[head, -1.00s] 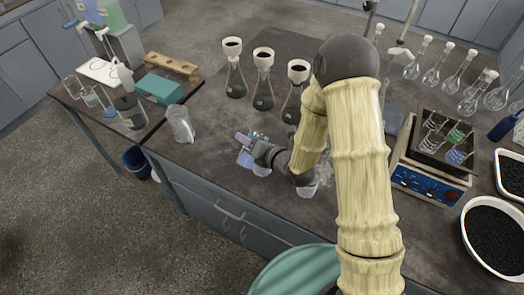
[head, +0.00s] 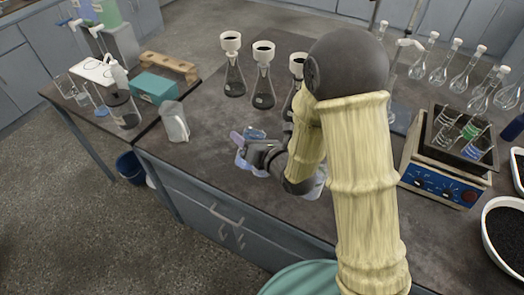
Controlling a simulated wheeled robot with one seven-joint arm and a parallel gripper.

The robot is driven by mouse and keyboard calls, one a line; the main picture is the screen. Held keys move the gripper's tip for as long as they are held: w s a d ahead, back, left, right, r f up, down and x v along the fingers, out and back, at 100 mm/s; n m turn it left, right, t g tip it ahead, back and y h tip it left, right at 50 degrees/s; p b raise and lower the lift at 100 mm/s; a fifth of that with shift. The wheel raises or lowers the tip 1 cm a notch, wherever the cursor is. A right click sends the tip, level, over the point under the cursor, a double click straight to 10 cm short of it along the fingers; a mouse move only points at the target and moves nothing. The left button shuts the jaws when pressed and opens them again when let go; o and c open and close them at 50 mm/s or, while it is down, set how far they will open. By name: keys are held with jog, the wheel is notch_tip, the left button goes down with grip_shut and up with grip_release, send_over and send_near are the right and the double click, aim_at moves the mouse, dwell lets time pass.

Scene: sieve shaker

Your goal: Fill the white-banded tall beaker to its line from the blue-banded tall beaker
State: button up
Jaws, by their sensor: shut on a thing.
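My gripper (head: 248,152) is at the middle of the dark bench, in front of the flasks. It is shut on a clear, bluish beaker (head: 250,169), which looks tilted. The gripper and my arm hide much of it, and its band colour is too small to tell. Another clear, bluish vessel (head: 255,133) stands just behind the gripper. A third clear vessel (head: 319,184) stands right of the gripper, partly hidden by my arm. I cannot tell which of these is white-banded or blue-banded, nor see any fill line or liquid level.
Three flasks with dark-filled funnels (head: 234,75) stand behind the gripper. A clear pitcher (head: 173,122) stands at the bench's left edge. A shaker (head: 438,184) carrying glassware and a white bowl of dark grains (head: 492,240) are at right. The bench front left of my arm is clear.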

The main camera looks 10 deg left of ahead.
jog(key=shift+s+a+f+b, duration=0.1)
jog(key=shift+f+b, duration=0.2)
jog(key=shift+b, duration=0.45)
